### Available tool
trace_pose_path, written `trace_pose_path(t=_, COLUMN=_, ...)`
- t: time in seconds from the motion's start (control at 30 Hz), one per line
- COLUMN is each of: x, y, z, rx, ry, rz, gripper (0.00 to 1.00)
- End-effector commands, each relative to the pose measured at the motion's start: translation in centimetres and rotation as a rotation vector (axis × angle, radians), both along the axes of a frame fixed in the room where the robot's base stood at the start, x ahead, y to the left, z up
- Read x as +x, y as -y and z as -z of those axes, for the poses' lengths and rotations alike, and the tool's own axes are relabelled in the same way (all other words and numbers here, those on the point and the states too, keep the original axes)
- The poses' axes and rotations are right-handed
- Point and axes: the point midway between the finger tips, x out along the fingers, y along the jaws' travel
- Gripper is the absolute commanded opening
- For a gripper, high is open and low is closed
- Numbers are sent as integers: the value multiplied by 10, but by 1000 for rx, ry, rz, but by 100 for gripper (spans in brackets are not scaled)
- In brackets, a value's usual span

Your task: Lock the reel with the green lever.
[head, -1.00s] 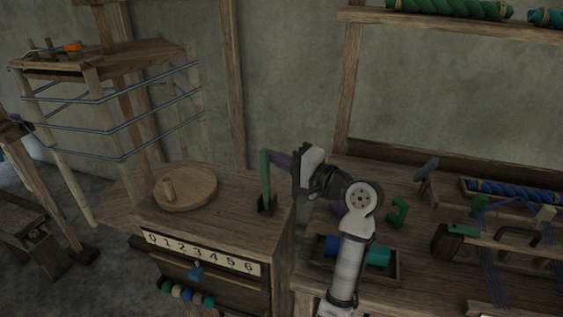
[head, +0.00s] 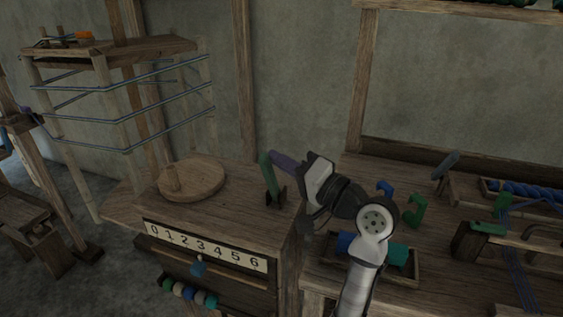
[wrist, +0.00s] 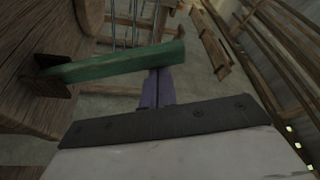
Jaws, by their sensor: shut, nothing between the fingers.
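The green lever (head: 268,174) stands on a dark bracket at the right end of the wooden cabinet top, its upper end leaning left. In the wrist view the lever (wrist: 115,63) crosses the upper left. My gripper (head: 276,158) has purple fingers shut with nothing between them, at the lever's upper part. In the wrist view the fingers (wrist: 157,82) meet the lever's edge and their tips are hidden behind it; I cannot tell if they touch. The reel (head: 127,112), a wooden frame wound with blue-grey yarn, stands at the left.
A round wooden disc (head: 197,180) with a peg lies on the cabinet top, left of the lever. A number strip (head: 205,246) runs along the cabinet front. A green hook-shaped piece (head: 415,211) and a tray (head: 398,274) of coloured blocks are on the right bench.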

Motion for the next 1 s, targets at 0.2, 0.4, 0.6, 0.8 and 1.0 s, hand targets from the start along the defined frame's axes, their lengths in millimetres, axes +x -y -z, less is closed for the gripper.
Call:
trace_pose_path(t=0.2, x=-4, y=-5, z=2, rx=-8, ry=-2, rz=-18, gripper=0)
trace_pose_path(t=0.4, x=-7, y=0, z=4, rx=-7, ry=-2, rz=-18, gripper=0)
trace_pose_path(t=0.6, x=-26, y=31, z=11, rx=-6, ry=0, rz=-8, gripper=0)
trace_pose_path(t=0.8, x=-52, y=70, z=18, rx=-3, ry=0, rz=-2, gripper=0)
trace_pose_path(t=1.0, x=-70, y=99, z=22, rx=0, ry=-1, rz=0, gripper=0)
